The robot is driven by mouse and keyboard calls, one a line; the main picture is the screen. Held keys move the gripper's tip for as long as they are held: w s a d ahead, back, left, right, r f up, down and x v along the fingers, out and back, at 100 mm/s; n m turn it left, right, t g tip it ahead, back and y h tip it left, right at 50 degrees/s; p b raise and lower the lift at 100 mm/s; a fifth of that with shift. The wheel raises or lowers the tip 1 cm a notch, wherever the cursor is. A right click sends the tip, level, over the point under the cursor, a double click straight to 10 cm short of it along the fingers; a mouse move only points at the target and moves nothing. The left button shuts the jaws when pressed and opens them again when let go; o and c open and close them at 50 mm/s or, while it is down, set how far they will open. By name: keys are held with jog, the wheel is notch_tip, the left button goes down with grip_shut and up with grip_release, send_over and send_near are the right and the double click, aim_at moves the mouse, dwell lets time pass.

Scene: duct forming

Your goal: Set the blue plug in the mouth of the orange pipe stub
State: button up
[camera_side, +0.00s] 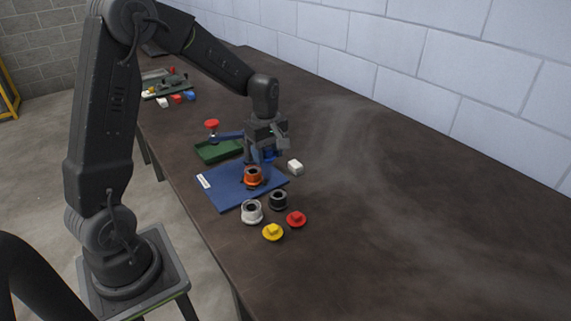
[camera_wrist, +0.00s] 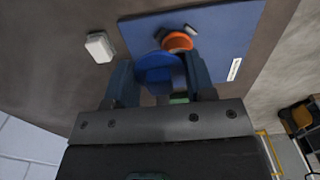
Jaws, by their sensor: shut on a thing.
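The blue plug (camera_wrist: 156,66) is between the two fingers of my gripper (camera_wrist: 160,74) in the wrist view. In the side view, a bit of the blue plug (camera_side: 270,155) shows at the tips of my gripper (camera_side: 266,155). The orange pipe stub (camera_side: 253,176) stands upright on the blue mat (camera_side: 228,190), its dark mouth facing up. My gripper is above and just behind the stub, and the plug appears apart from it. In the wrist view, the orange stub (camera_wrist: 178,42) shows just beyond the plug, its mouth hidden.
A white block (camera_side: 295,167) lies right of the mat. White (camera_side: 252,213) and black (camera_side: 278,200) stubs and yellow (camera_side: 272,232) and red (camera_side: 296,219) plugs stand in front. The table's right side is clear.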

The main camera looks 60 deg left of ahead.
send_over(253, 171)
jog(key=shift+s+f, duration=0.1)
jog(key=shift+f, duration=2.55)
jog(key=o, duration=1)
jog(key=shift+c, duration=0.2)
notch_tip(253, 171, up, 7)
